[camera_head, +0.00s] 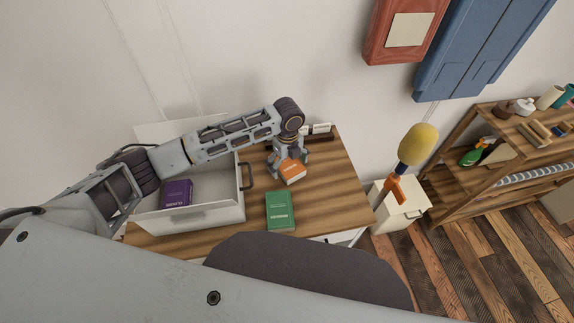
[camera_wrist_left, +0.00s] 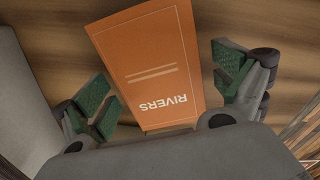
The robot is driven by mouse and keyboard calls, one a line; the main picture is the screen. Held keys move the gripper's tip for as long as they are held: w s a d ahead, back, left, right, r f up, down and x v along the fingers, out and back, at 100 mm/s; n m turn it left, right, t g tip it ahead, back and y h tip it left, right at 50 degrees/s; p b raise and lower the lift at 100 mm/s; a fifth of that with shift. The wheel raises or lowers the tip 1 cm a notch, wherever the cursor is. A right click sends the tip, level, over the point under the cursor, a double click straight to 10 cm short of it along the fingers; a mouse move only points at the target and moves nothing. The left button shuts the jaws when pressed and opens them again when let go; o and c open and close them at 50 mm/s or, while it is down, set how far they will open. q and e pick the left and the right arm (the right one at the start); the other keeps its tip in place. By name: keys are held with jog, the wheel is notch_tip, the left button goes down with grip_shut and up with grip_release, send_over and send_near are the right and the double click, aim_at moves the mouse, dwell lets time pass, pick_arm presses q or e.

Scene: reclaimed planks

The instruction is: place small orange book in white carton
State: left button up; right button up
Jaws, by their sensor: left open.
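The small orange book (camera_head: 292,172) lies on the wooden table toward its back. In the left wrist view the orange book (camera_wrist_left: 152,60) shows its cover, lettered RIVERS, between the two green-padded fingers. My left gripper (camera_head: 288,160) is directly over the book and open, with a gap between each finger and the book's sides; it also shows in the left wrist view (camera_wrist_left: 163,95). The white carton (camera_head: 205,217) stands open on the left of the table. A purple book (camera_head: 177,193) is inside it. My left arm crosses above the carton and hides part of it. My right gripper is not in view.
A green book (camera_head: 280,211) lies on the table (camera_head: 335,195) in front of the orange one. A dark handle (camera_head: 247,176) sticks out from the carton's right side. A small dark holder (camera_head: 318,134) stands at the table's back edge. The table's right side is clear.

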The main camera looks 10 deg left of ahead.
aim_at(288, 163)
pick_arm(q)
jog(key=c, duration=1.3)
jog(key=shift+r, duration=0.1)
jog(key=shift+r, duration=4.95)
